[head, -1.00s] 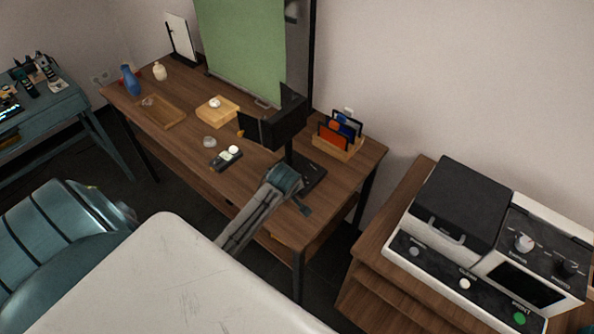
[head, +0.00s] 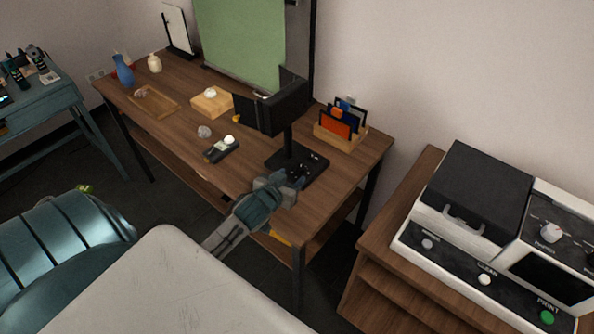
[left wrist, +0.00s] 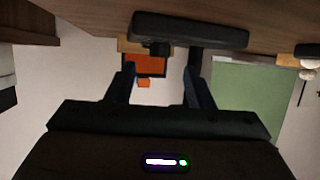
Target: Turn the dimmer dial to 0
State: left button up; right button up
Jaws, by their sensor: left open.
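A black lamp (head: 272,112) with flaps stands on a post over a flat black base (head: 312,166) on the wooden table. White marks show on the base in the head view; no dial number is readable. In the left wrist view, which is upside down, the base (left wrist: 205,32) shows with a small dark knob (left wrist: 160,48) on it, perhaps the dimmer dial. My left gripper (head: 292,181) is at the base's front edge. Its fingers (left wrist: 157,82) are open and empty, apart from the knob. My right gripper is not in view.
A wooden holder with cards (head: 340,134) stands right of the lamp. A black device with a white knob (head: 221,150) lies to its left. A green backdrop (head: 240,45) rises behind. A printer-like machine (head: 470,205) stands on the right cabinet. The table's front left is clear.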

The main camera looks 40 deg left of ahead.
aim_at(299, 170)
pick_arm(q)
jog(key=x, duration=0.5)
jog(key=shift+w+f, duration=0.1)
jog(key=shift+w, duration=0.1)
jog(key=c, duration=1)
